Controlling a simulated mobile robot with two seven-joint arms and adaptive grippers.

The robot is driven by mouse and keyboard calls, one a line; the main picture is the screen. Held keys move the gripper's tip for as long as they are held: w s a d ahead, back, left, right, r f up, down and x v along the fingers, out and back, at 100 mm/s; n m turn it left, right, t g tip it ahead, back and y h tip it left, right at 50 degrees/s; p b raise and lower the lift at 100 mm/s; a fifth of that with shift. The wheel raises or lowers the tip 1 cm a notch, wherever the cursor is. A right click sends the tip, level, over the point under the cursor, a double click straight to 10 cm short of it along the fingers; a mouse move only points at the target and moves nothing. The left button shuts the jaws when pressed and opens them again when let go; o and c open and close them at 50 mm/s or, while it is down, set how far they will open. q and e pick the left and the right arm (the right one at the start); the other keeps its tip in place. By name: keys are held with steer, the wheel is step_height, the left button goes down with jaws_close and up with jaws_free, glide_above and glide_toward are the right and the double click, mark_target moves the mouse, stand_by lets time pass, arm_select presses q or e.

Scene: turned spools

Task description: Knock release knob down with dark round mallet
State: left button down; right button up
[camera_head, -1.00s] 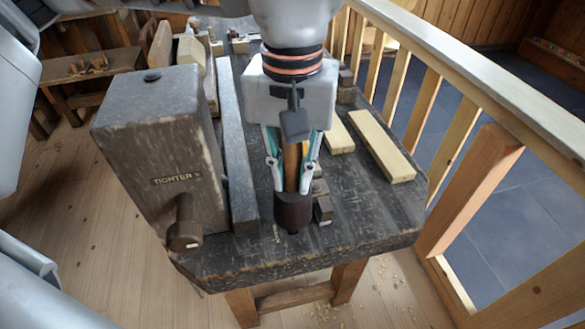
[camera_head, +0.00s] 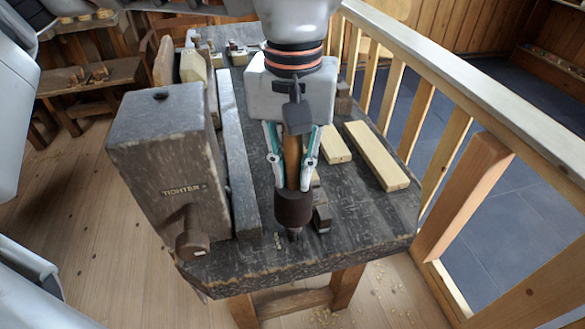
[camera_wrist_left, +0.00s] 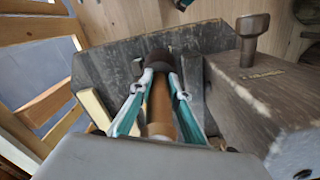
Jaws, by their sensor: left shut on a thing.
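My left gripper (camera_head: 291,185) is shut on the wooden handle (camera_head: 292,155) of the dark round mallet. The mallet head (camera_head: 293,208) hangs downward over the front of the dark bench, with a small dark tip below it; I cannot tell whether it touches the bench. In the left wrist view the mallet head (camera_wrist_left: 160,58) shows beyond the fingers. A dark block (camera_head: 165,175) with a lettered plate stands to the left. On its top is a small dark round spot (camera_head: 160,95), perhaps the release knob; whether raised or sunk is unclear. A wooden peg handle (camera_head: 192,242) sticks out of its front.
A long grey bar (camera_head: 236,160) lies on the bench (camera_head: 350,235) between block and mallet. Small dark pieces (camera_head: 321,215) sit right beside the mallet head. Pale wooden blocks (camera_head: 376,157) lie to the right. A wooden railing (camera_head: 470,90) runs along the right side.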

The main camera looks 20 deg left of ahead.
mark_target(293, 188)
arm_select(q)
steer(key=shift+f+b, duration=0.65)
steer(key=shift+f, duration=1.35)
arm_select(e)
steer(key=shift+s+f, duration=0.25)
steer(key=shift+f, duration=0.35)
steer(key=shift+s+f, duration=0.25)
steer(key=shift+f, duration=0.3)
arm_select(q)
steer(key=shift+r, duration=0.1)
arm_select(e)
steer(key=shift+w+r, duration=0.1)
steer(key=shift+r, duration=0.05)
arm_select(q)
steer(key=shift+r+p, duration=1.25)
steer(key=shift+r, duration=0.4)
steer(key=shift+f, duration=0.1)
arm_select(e)
steer(key=r, duration=0.1)
steer(key=w+r, duration=0.1)
steer(key=r, duration=0.2)
steer(key=shift+w, duration=0.3)
arm_select(q)
steer(key=shift+f, duration=0.15)
arm_select(e)
steer(key=shift+f, duration=0.2)
